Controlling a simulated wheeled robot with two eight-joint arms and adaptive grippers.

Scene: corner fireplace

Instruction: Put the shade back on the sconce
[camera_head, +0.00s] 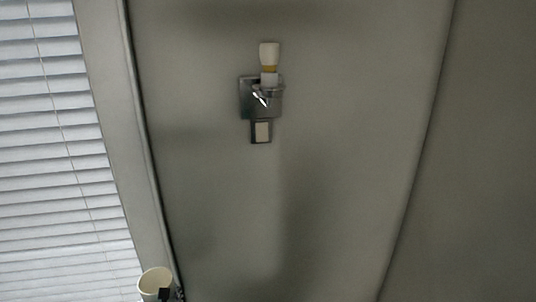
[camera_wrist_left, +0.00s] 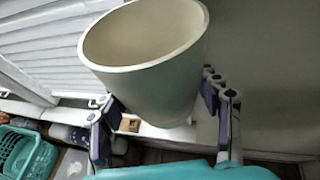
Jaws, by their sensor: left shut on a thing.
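The sconce (camera_head: 262,97) is on the wall in the upper middle of the head view. It has a square metal plate, a short arm and an upright white bulb (camera_head: 269,55) that stands bare. The cream shade (camera_head: 155,280) is at the bottom left of the head view, well below and left of the sconce. In the left wrist view the shade (camera_wrist_left: 165,90) is large, with its wide open rim up and slightly tilted. My left gripper (camera_wrist_left: 160,112) is shut on the shade, one finger on each side of its lower part. My right gripper is not seen.
A window with white blinds (camera_head: 50,150) is at the left, with its frame beside the wall panel. The wall between shade and sconce looks clear. In the left wrist view a teal basket (camera_wrist_left: 25,155) is low at the left, near a cluttered surface.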

